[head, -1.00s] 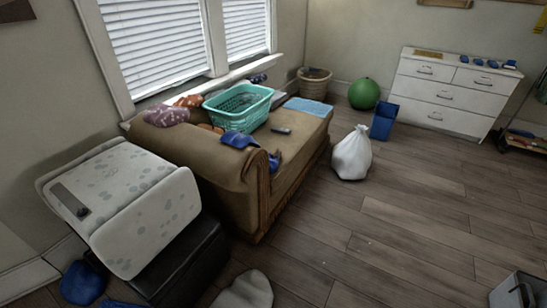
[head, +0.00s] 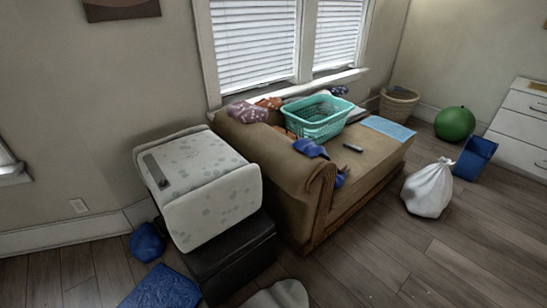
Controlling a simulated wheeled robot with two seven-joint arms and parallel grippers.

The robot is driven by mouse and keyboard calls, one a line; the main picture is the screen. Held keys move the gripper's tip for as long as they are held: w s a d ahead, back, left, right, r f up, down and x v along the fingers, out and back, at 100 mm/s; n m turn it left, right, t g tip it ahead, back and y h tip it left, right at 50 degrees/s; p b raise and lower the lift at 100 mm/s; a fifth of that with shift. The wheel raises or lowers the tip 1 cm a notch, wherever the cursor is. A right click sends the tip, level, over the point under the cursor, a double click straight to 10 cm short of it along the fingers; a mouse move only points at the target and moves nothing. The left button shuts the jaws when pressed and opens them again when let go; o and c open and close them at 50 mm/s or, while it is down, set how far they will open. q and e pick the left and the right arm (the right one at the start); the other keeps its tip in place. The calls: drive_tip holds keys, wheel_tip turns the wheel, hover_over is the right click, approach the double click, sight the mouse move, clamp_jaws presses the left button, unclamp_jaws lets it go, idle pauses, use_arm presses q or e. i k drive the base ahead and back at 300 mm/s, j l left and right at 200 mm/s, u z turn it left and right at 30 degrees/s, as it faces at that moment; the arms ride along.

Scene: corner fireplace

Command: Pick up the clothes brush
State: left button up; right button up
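I cannot pick out the clothes brush for certain in the head view. A small dark elongated object (head: 353,148) lies on the brown sofa (head: 285,196), right of a blue cloth (head: 311,148); it is too small to tell whether it is a brush. A long grey strip (head: 157,171) with a dark end lies along the left side of the white spotted box-like piece (head: 208,208); I cannot tell whether it is a separate thing. Neither of my grippers is in view.
A teal laundry basket (head: 318,131) stands on the sofa among clothes. A black box (head: 229,264) is under the spotted piece. Blue items (head: 147,243) lie on the floor at left. A white bag (head: 428,190), blue bin (head: 474,160) and green ball (head: 454,124) stand right. Floor at front right is clear.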

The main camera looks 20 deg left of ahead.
sight(344, 168)
drive_tip(key=i+l+u, duration=0.2)
drive_tip(key=u, duration=0.3)
drive_tip(key=i+l+u, duration=0.2)
drive_tip(key=u, duration=0.3)
